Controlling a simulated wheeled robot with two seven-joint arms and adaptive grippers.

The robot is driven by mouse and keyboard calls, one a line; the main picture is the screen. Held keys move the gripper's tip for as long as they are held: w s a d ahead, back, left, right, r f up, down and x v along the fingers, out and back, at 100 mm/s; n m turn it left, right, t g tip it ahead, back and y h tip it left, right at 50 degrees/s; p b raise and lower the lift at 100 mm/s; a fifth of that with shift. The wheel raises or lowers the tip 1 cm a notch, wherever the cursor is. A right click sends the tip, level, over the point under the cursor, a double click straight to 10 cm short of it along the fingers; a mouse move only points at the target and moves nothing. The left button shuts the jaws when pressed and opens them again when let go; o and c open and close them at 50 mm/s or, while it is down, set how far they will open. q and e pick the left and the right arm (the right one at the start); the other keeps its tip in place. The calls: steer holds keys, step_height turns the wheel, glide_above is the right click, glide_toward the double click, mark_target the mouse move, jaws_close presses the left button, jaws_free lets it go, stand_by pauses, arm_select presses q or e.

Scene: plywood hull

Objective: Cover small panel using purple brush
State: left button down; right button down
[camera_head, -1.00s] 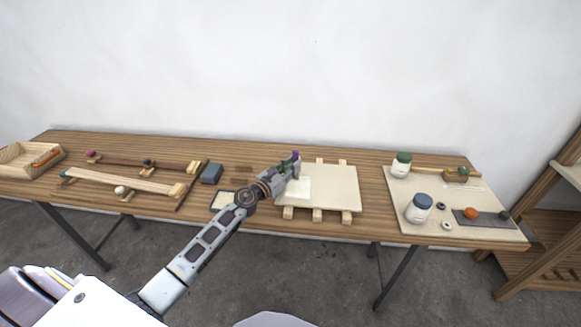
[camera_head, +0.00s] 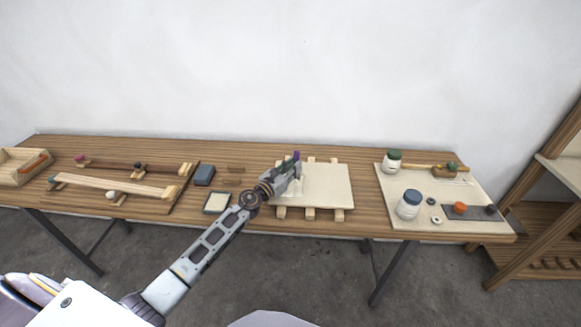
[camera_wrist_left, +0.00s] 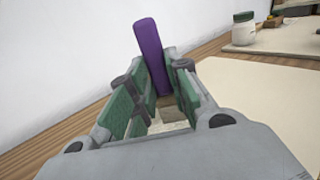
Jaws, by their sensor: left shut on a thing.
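The small panel (camera_head: 325,187) is a pale cream board lying on wooden strips at the middle of the table. A whiter patch (camera_head: 290,192) shows at its left end, partly hidden by my gripper. My left gripper (camera_head: 292,168) is over that left end, shut on the purple brush (camera_head: 296,156). In the left wrist view the purple handle (camera_wrist_left: 151,55) stands up, slightly tilted, between the green-padded fingers (camera_wrist_left: 155,98). The brush's lower end is mostly hidden by the fingers, so I cannot tell if it touches the panel. My right gripper is not in view.
A board (camera_head: 455,215) at the right holds a green-lidded jar (camera_head: 391,162), a blue-lidded jar (camera_head: 409,205) and small items. A shallow tray (camera_head: 216,203) and a dark block (camera_head: 204,175) are left of the panel. Long wooden strips (camera_head: 112,183) lie further left.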

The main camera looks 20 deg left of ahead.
arm_select(q)
steer(key=shift+d, duration=0.1)
steer(key=shift+w+d+p, duration=0.25)
steer(key=shift+d, duration=0.5)
steer(key=shift+w+d+p, duration=0.2)
steer(key=shift+d+p, duration=0.05)
steer(key=shift+d, duration=0.5)
steer(key=shift+r, duration=0.15)
steer(key=shift+r+p, duration=2.9)
steer(key=shift+r, duration=0.05)
steer(key=shift+r, duration=0.1)
step_height(320, 180, up, 3)
steer(key=p, duration=0.3)
steer(key=shift+w+f+b, duration=0.15)
steer(key=shift+f+b, duration=0.05)
steer(key=shift+b, duration=0.25)
